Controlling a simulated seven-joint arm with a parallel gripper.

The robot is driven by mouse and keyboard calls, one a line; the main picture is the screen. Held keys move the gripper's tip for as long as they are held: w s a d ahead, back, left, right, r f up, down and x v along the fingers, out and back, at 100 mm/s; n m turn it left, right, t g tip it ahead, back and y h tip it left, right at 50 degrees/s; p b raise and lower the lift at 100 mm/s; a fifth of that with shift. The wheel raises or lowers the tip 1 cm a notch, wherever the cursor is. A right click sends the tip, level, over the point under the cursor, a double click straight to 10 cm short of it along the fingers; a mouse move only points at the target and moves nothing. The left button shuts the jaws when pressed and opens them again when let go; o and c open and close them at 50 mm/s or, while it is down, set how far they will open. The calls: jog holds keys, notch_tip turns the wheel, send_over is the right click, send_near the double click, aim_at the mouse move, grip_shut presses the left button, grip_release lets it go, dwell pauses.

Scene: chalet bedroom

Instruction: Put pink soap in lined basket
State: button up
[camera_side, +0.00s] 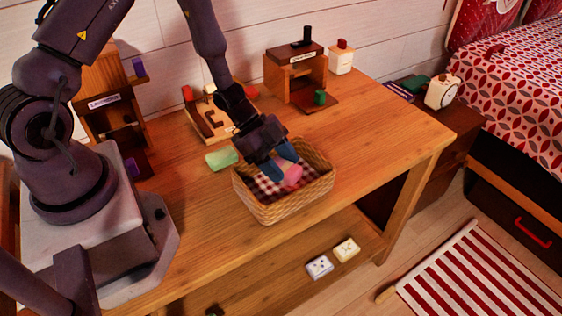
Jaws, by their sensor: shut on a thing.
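The pink soap (292,175) is between the blue fingertips of my gripper (287,172), which is shut on it. My gripper points down into the lined basket (287,208), a woven wicker basket with a red-and-white checked cloth (266,188) inside. The soap appears within the basket's rim, over the cloth. I cannot tell whether it touches the cloth. The fingers hide part of the soap, and my gripper covers part of the basket's back rim.
A green soap-like block (221,158) lies left of the basket. A wooden tray (207,127) with small items and a wooden box stand (298,80) are behind. A purple-item wooden stand (108,100) is at left. The table's right side (385,130) is clear.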

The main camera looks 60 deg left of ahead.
jog(key=shift+f, duration=0.15)
jog(key=shift+f, duration=0.4)
jog(key=o, duration=1)
